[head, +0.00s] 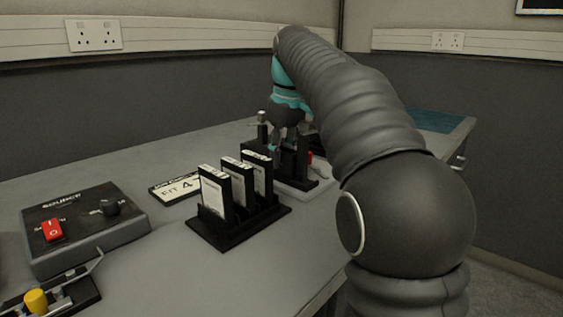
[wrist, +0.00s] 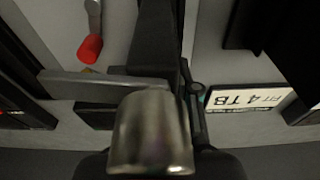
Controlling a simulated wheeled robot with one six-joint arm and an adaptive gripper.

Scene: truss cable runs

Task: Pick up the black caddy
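Several black upright pieces with white label edges, which look like caddies (head: 228,187), stand in a black slotted rack (head: 225,232) in the head view. I cannot tell which one is the task's black caddy. My gripper (head: 283,147) points down behind the rack, over a black upright fixture (head: 300,163). Its fingers show small and partly merge with the dark fixture, so their gap is unclear. In the wrist view a tall black upright part (wrist: 158,45) and a shiny metal cylinder (wrist: 150,135) fill the middle, close to the camera.
A label plate reading "FIT 4 TB" (head: 177,189) lies left of the rack; it also shows in the wrist view (wrist: 247,97). A source box (head: 85,230) with a red switch stands at left. A red-tipped tool (wrist: 90,45) lies on a pale surface.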

